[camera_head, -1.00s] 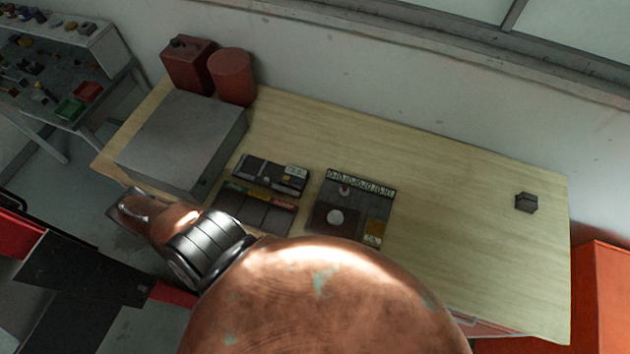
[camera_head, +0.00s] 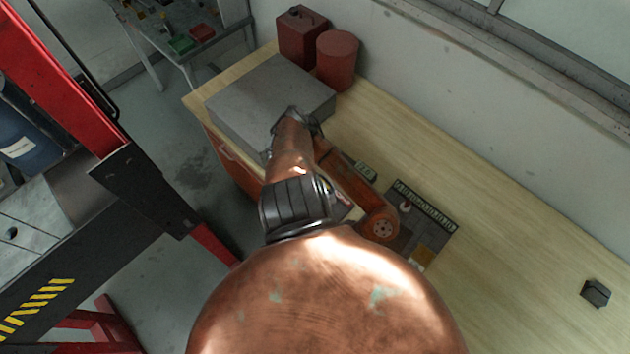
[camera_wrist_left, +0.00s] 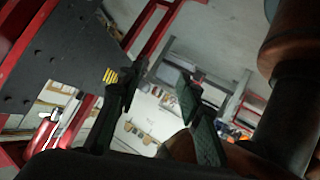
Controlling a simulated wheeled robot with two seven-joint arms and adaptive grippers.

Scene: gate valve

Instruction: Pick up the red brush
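I cannot make out a red brush in either view. My left gripper (camera_wrist_left: 158,104) shows in the left wrist view with its two dark fingers apart and nothing between them. It points over a cluttered, tilted view of the room, and no brush shows near its tips. In the head view I cannot make out the fingers. A large copper-coloured body with a dark ribbed collar fills the lower middle and hides part of the table. My right gripper is not in view.
The wooden table (camera_head: 490,210) holds a grey box (camera_head: 262,98), a red can (camera_head: 302,36), a red cylinder (camera_head: 338,58), a dark panel tray (camera_head: 430,215) and a small dark block (camera_head: 595,293). A red-and-black frame (camera_head: 135,185) stands left. The table's right half is mostly clear.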

